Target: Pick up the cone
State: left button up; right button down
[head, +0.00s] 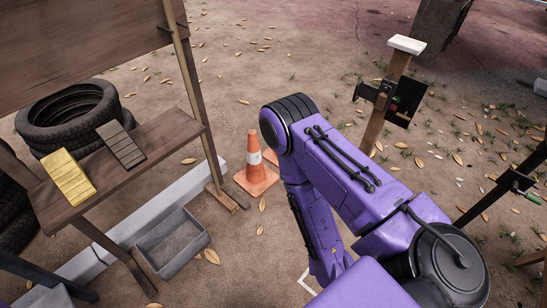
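An orange traffic cone (254,172) with a white band stands upright on the dirt ground near the middle of the head view. A further bit of orange (271,156) shows just behind it, mostly hidden by my purple arm, so I cannot tell what it is. My arm comes in from the lower right, bends at an elbow just right of the cone and runs down beside it, apart from the cone in the picture. Neither of my grippers shows.
A wooden bench (150,160) at left holds a yellow block (68,178) and a dark slatted block (121,145). Tyres (68,115) are stacked behind it. A grey bin (172,243) sits below, beside a pale kerb (125,232). A wooden post (385,105) stands at right. Leaf-strewn ground behind the cone is open.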

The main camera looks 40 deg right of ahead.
aim_at(255, 178)
jog(key=z, duration=0.8)
jog(key=i, duration=0.75)
jog(key=z, duration=1.05)
jog(key=i, duration=0.6)
jog(key=u, duration=0.05)
